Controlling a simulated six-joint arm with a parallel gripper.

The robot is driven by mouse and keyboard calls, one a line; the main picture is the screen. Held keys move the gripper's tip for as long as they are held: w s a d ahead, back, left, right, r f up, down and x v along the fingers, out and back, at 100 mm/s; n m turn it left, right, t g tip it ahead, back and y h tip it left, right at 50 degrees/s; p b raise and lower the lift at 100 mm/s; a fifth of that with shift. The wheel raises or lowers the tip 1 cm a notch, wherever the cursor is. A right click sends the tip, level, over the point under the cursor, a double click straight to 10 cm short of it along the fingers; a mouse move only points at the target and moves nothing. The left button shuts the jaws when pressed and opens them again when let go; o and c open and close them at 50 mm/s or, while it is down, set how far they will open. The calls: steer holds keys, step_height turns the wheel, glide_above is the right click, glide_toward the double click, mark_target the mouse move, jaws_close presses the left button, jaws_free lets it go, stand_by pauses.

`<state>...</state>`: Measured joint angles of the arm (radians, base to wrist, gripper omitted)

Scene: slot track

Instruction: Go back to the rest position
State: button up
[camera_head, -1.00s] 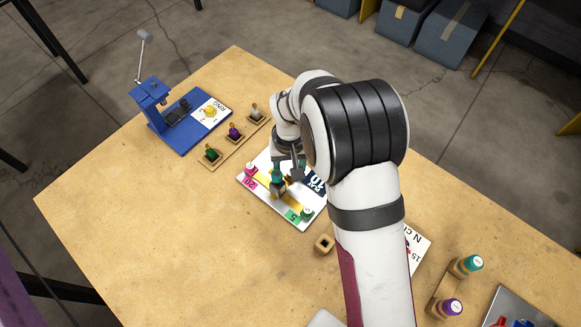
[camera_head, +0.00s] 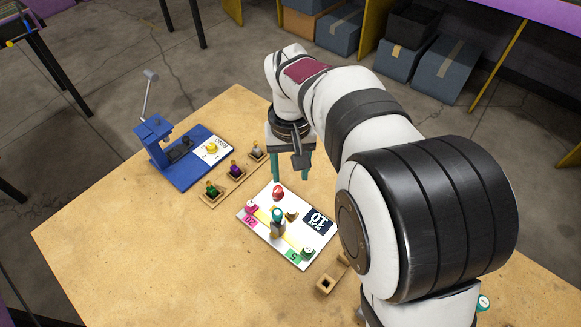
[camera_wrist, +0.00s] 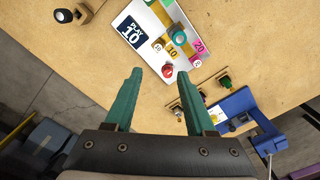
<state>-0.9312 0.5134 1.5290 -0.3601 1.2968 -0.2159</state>
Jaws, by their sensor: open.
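My gripper (camera_head: 291,172) is open and empty, raised above the table beyond the white board (camera_head: 262,228). In the wrist view my gripper (camera_wrist: 156,73) shows two teal fingers spread apart with nothing between them. The board has a yellow strip, a pink 20 patch, a green 5 patch and a dark "PLAY 10" label. A teal-topped peg (camera_head: 277,216) stands near the strip's middle. A red piece (camera_head: 278,193), a pink piece (camera_head: 251,206) and a green piece (camera_head: 308,251) are also on the board.
A blue lever press (camera_head: 170,155) with a yellow piece stands at the left. A wooden rack (camera_head: 226,186) holds green, purple and silver pieces. A wooden holder (camera_head: 327,284) is near the board's front. Bare table (camera_head: 140,240) lies at the left front.

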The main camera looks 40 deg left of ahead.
steer(key=shift+r, duration=0.1)
stand_by(0.3)
steer(key=w+d+r+m, duration=0.1)
steer(key=d+r+m, duration=0.35)
steer(key=d, duration=0.85)
steer(key=s+d+f+m+y, duration=0.1)
steer(key=s+d+m, duration=0.9)
steer(key=s+d, duration=0.4)
steer(key=d, duration=0.4)
steer(key=shift+d+y, duration=0.3)
steer(key=shift+y, duration=0.1)
